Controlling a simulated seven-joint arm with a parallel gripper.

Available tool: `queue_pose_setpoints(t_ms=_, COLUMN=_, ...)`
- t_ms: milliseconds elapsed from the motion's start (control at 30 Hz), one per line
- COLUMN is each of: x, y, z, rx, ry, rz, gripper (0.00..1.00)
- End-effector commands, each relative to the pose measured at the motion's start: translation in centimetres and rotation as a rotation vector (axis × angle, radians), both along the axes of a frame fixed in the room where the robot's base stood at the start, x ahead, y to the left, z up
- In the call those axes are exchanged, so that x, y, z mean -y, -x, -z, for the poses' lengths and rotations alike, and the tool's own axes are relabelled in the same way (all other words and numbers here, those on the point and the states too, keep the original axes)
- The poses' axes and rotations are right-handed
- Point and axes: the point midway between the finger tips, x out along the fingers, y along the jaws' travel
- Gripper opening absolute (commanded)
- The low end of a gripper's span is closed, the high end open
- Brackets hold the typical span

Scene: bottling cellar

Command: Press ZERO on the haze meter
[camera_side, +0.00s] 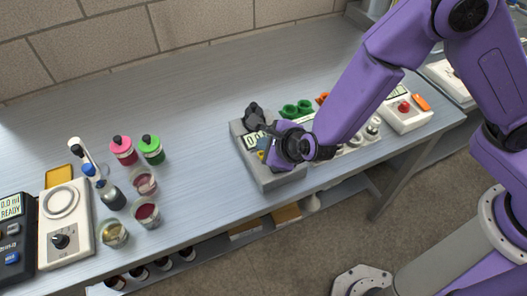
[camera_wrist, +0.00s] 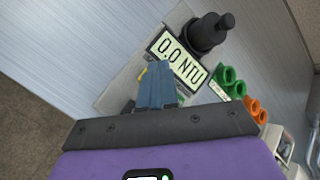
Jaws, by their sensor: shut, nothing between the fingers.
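The haze meter (camera_side: 240,142) is a grey box on the bench, with a black cylindrical cap at its far end. In the wrist view its display (camera_wrist: 180,55) reads 0.0 NTU, and the black cap (camera_wrist: 208,33) stands beyond the display. My gripper (camera_wrist: 155,68) is shut and empty, its blue-grey fingers over the meter's face just short of the display. A bit of yellow (camera_wrist: 141,72) shows beside the fingertips. No ZERO label can be read; the fingers and my wrist hide part of the panel. I cannot tell whether the fingertips touch the meter.
Green caps (camera_wrist: 230,80) and orange caps (camera_wrist: 256,108) stand close beside the meter. A white device with a red knob (camera_side: 404,107) is further right. At left are a white stirrer (camera_side: 63,240), a dark READY unit (camera_side: 12,235), bottles and beakers. The bench behind the meter is clear.

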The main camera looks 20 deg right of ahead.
Motion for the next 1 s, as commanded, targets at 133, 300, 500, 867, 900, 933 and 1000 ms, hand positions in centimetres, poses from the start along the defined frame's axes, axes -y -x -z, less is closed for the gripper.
queue_pose_setpoints(t_ms=133, x=0.0, y=0.0, z=0.0, rx=0.000, ry=0.000, rz=0.000, gripper=0.00)
queue_pose_setpoints(t_ms=300, x=0.0, y=0.0, z=-0.2, rx=0.001, ry=-0.001, rz=-0.001, gripper=0.00)
queue_pose_setpoints(t_ms=500, x=0.0, y=-0.1, z=-1.8, rx=0.002, ry=-0.002, rz=0.000, gripper=0.00)
queue_pose_setpoints(t_ms=867, x=0.0, y=0.0, z=-4.6, rx=0.001, ry=-0.001, rz=0.001, gripper=0.00)
queue_pose_setpoints(t_ms=900, x=0.0, y=0.0, z=-4.8, rx=0.001, ry=-0.001, rz=-0.001, gripper=0.00)
queue_pose_setpoints(t_ms=933, x=0.0, y=0.0, z=-4.9, rx=0.001, ry=-0.001, rz=-0.001, gripper=0.00)
queue_pose_setpoints(t_ms=1000, x=0.0, y=0.0, z=-5.0, rx=0.001, ry=-0.001, rz=-0.001, gripper=0.00)
